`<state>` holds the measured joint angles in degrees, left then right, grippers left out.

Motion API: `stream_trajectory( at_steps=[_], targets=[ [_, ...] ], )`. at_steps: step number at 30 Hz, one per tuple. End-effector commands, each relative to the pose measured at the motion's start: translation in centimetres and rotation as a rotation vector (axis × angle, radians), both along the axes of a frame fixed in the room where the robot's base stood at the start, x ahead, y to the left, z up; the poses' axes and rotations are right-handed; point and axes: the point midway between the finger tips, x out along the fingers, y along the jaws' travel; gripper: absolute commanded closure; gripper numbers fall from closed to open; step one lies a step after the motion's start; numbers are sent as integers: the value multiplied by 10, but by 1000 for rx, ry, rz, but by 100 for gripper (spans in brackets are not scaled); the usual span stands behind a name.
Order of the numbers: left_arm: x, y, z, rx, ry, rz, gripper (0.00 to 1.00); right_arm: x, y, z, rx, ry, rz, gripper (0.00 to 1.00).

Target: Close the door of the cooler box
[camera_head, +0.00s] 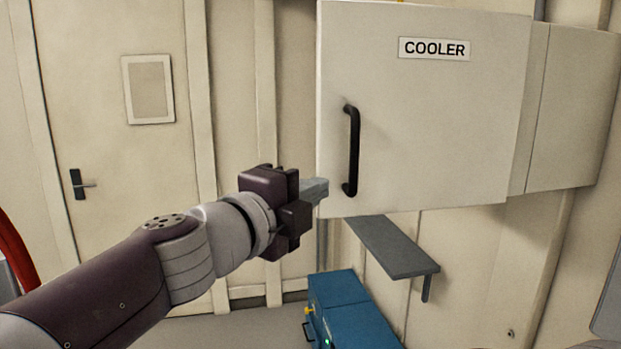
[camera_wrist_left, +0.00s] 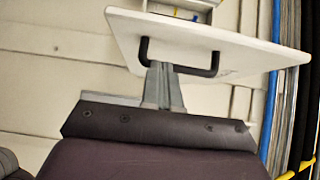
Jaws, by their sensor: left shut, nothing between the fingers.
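The cooler door (camera_head: 430,120) is a white panel with a "COOLER" label and a black bar handle (camera_head: 353,150) near its left edge. It stands out from the cooler box body (camera_head: 570,110), which shows at right, so it looks ajar. In the left wrist view the door (camera_wrist_left: 230,45) is seen from below at a slant, with its handle (camera_wrist_left: 215,64). My left gripper (camera_head: 322,189) is shut and empty. Its fingertips overlap the door's lower left corner, left of the handle's lower end; the wrist view also shows the fingers (camera_wrist_left: 163,85) by the handle. Contact cannot be told. My right gripper is not seen.
A grey shelf (camera_head: 395,247) juts from the wall below the door. A blue machine (camera_head: 345,312) stands on the floor beneath. A room door with a dark lever handle (camera_head: 80,184) is at left. Blue and black pipes (camera_wrist_left: 271,110) run at right in the wrist view.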

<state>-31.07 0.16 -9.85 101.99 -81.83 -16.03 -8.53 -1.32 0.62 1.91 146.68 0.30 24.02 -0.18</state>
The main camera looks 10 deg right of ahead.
Motion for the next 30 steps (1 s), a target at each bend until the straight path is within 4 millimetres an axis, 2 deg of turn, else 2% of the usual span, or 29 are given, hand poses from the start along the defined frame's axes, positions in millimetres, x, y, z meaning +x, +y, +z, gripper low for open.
stream_trajectory(
  at_steps=[2,6,10,23,30],
  targets=[
    [11,-12,0,1,1,0,100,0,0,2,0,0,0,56],
    [34,-10,1,0,1,4,100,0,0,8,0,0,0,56],
    [46,-11,1,-1,1,3,100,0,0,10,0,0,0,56],
    [50,-10,0,0,1,2,100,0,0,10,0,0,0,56],
    [63,-4,2,2,4,-20,100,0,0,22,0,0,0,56]
  ],
)
